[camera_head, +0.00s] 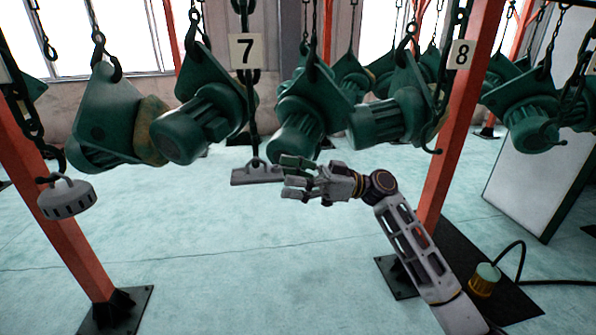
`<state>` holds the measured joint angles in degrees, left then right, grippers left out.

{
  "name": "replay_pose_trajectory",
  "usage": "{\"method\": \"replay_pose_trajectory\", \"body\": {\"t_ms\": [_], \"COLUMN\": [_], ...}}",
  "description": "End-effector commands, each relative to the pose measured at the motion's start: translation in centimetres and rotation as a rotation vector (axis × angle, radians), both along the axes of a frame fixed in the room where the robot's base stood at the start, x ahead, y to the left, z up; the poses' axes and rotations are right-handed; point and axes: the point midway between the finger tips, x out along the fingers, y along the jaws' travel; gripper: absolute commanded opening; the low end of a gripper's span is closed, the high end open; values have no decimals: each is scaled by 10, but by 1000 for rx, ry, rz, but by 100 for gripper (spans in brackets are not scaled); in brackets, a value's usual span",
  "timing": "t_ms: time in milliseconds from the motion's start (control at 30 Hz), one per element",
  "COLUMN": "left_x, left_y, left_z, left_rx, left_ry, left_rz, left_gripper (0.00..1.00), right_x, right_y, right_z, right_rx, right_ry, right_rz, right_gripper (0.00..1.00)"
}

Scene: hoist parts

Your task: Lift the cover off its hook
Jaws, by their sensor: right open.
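A pale grey, flat piece (256,175), apparently the cover, hangs from a hook (255,160) on the chain below the number 7 sign. A round grey slotted part (67,199) hangs from another chain at the left and is also cover-like. My right gripper (288,177) is open, just right of the flat piece, with its fingers pointing left towards it. The fingertips are very close to the piece's right end; I cannot tell whether they touch. My left gripper is not in view.
Several green motor hoists (190,130) hang in rows above and behind. A yellow-green plug (485,280) with a black cable is lower right. The middle floor is clear.

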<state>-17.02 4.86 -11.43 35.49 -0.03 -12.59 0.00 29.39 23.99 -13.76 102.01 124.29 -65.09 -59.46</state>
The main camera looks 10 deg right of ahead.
Motion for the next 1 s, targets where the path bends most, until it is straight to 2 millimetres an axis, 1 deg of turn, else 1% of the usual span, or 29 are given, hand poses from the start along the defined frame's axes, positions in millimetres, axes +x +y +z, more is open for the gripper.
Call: {"method": "replay_pose_trajectory", "body": {"t_ms": [33,233,500,700,1000], "left_x": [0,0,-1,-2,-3], "left_y": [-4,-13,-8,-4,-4], "left_z": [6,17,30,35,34], "left_rx": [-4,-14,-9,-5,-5], "left_ry": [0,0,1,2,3], "left_rz": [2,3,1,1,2], "left_gripper": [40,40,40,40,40], "right_x": [0,0,0,0,0], "right_y": [3,16,31,36,37], "right_z": [3,6,10,10,9], "right_rx": [0,0,1,1,1], "right_ry": [1,2,2,1,0], "right_rz": [0,0,0,-1,-1], "right_gripper": [75,75,75,75,75]}}
